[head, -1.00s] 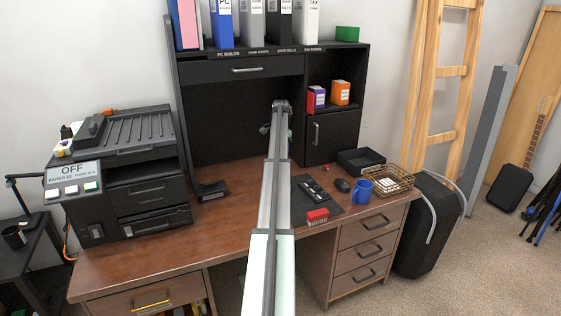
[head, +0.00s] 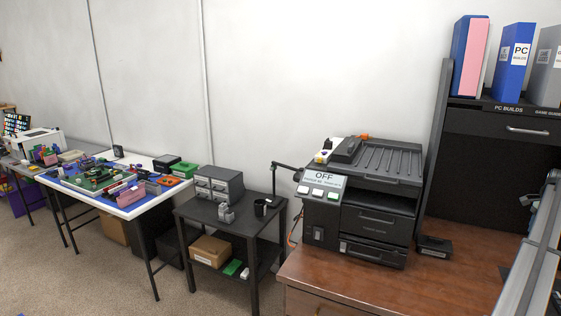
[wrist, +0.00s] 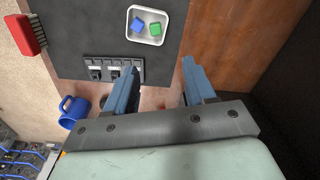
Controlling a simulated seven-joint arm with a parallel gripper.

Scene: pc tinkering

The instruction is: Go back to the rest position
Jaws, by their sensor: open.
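My gripper (wrist: 161,92) is open in the wrist view, its two blue-grey fingers apart with nothing between them. It hangs over the brown desk, past the edge of a dark mat (wrist: 85,28). My arm shows at the right edge of the head view; the gripper itself is outside that view.
In the wrist view, a white tray (wrist: 133,35) with blue and green pieces, a red brush (wrist: 26,33) and a blue mug (wrist: 70,112) are near. The head view shows a printer (head: 365,200), a small black table (head: 230,222) and a white-topped workbench (head: 135,211).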

